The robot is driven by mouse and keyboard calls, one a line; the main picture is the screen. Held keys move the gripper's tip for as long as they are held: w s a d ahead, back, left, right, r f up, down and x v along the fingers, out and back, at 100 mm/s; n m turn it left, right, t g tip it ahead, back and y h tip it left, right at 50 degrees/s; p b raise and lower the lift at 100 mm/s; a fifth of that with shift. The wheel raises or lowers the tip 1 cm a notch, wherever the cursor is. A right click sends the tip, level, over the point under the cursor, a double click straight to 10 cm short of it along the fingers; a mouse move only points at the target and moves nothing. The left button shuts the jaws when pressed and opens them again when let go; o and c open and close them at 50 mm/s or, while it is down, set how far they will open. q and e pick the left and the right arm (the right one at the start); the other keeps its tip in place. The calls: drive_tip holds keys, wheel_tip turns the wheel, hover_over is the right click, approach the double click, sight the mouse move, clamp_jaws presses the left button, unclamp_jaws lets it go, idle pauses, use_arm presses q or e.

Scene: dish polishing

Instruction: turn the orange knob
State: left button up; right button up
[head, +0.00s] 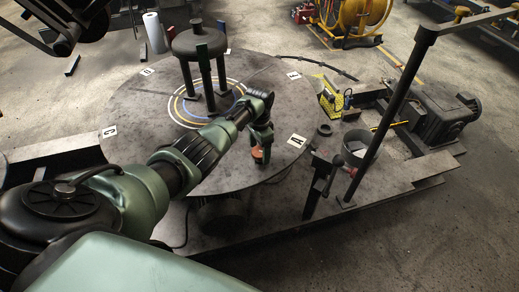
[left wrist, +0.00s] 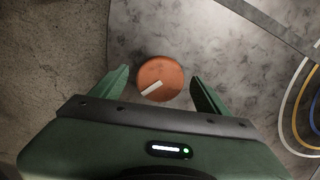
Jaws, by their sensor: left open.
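The orange knob (left wrist: 160,72) is a round disc with a white line marked on it. In the left wrist view it lies between the two green fingers of my left gripper (left wrist: 158,80), with a gap on either side. The fingers are open and do not appear to touch it. In the head view my left gripper (head: 262,143) points down over the orange knob (head: 258,154), hiding part of it. The knob sits near the front edge of the round metal table (head: 130,115). My right gripper is not in view.
A dark three-legged stand (head: 198,45) with a round top stands on the table behind my gripper. A tall dark post (head: 395,95), a vise-like clamp (head: 322,172) and a motor (head: 440,115) are to the right. Lettered white plates lie around the table's rim.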

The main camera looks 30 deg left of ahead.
sight(260, 151)
use_arm(q)
drive_tip(key=shift+r, duration=3.9)
